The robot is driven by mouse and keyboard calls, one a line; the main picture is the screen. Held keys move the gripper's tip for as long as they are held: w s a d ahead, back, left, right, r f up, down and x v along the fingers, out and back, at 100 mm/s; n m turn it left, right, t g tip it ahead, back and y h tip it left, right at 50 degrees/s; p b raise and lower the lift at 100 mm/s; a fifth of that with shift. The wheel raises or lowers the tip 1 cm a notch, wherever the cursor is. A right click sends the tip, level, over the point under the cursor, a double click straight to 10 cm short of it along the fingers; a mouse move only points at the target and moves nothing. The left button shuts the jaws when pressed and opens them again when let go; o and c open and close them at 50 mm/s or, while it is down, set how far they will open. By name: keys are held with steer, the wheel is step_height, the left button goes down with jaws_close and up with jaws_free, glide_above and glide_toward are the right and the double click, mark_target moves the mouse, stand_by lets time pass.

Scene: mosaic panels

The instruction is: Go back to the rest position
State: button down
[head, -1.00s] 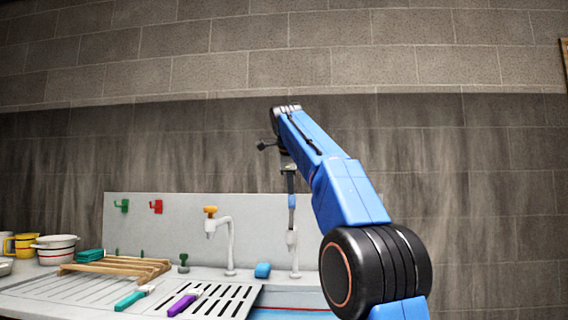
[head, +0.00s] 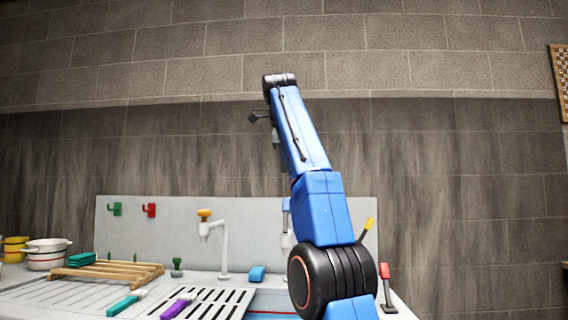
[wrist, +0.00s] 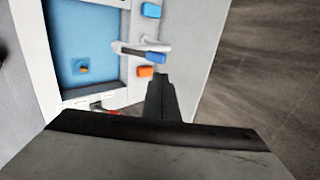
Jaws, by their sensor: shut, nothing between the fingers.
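My gripper shows in the wrist view (wrist: 160,98) as dark fingers held together, with nothing between them. It hangs above the sink counter, apart from everything under it. Below the fingers, the wrist view shows a blue basin (wrist: 88,40), a tap with a blue handle (wrist: 155,58) and an orange piece (wrist: 145,71).
On the counter stand a wooden rack (head: 110,272), a teal-handled brush (head: 123,305), a purple-handled brush (head: 176,308), a tap with an orange knob (head: 205,213) and a blue sponge (head: 257,273). A red-handled item (head: 385,271) stands right of my arm. The air above is clear.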

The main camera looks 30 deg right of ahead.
steer(key=shift+s+a+r, duration=0.15)
steer(key=shift+s+r, duration=0.05)
steer(key=shift+s, duration=0.05)
stand_by(0.3)
steer(key=s+a+f+n+y, duration=0.1)
steer(key=s+a+f+n, duration=0.4)
steer(key=s+f, duration=0.8)
steer(key=s+a+f+n+g+y, duration=0.1)
steer(key=s+a+f+n, duration=0.5)
steer(key=f, duration=2.1)
steer(key=s+a+f+n+g+y, duration=0.1)
steer(key=s+a+f+n, duration=0.4)
steer(key=s+f+n, duration=0.8)
steer(key=s+f+y, duration=0.1)
steer(key=s+f, duration=0.6)
steer(key=shift+s+a+f+n+y, duration=0.15)
steer(key=shift+a+n+y, duration=0.15)
steer(key=shift+a+n, duration=0.1)
